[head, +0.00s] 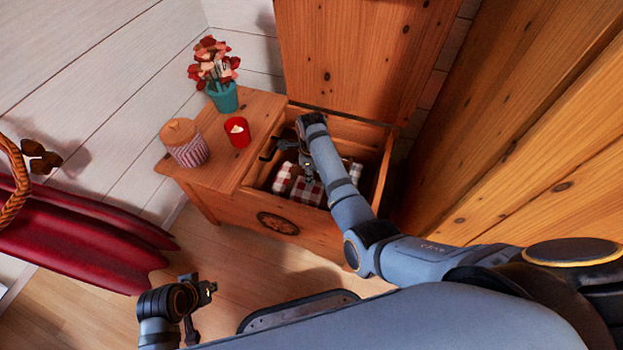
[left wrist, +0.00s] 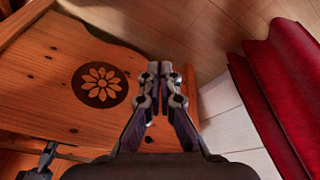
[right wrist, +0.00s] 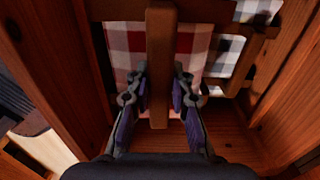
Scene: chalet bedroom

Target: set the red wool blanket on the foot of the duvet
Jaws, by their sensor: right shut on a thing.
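My right gripper (head: 308,172) reaches down into an open wooden chest (head: 225,205). In the right wrist view my right gripper (right wrist: 160,90) is shut on a brown wooden bar (right wrist: 160,45), above folded checked cloth. A red-and-white checked cloth (right wrist: 190,48) lies beneath the bar; it also shows in the head view (head: 307,190). My left gripper (head: 207,291) is low over the floor in front of the chest. In the left wrist view my left gripper (left wrist: 160,70) is shut and empty. I see no plain red wool blanket for certain, and no duvet.
The raised lid (head: 355,55) is behind. Long red curved boards (head: 80,240) lie left, a wooden wall (head: 510,140) right. Some floor (head: 240,265) is clear.

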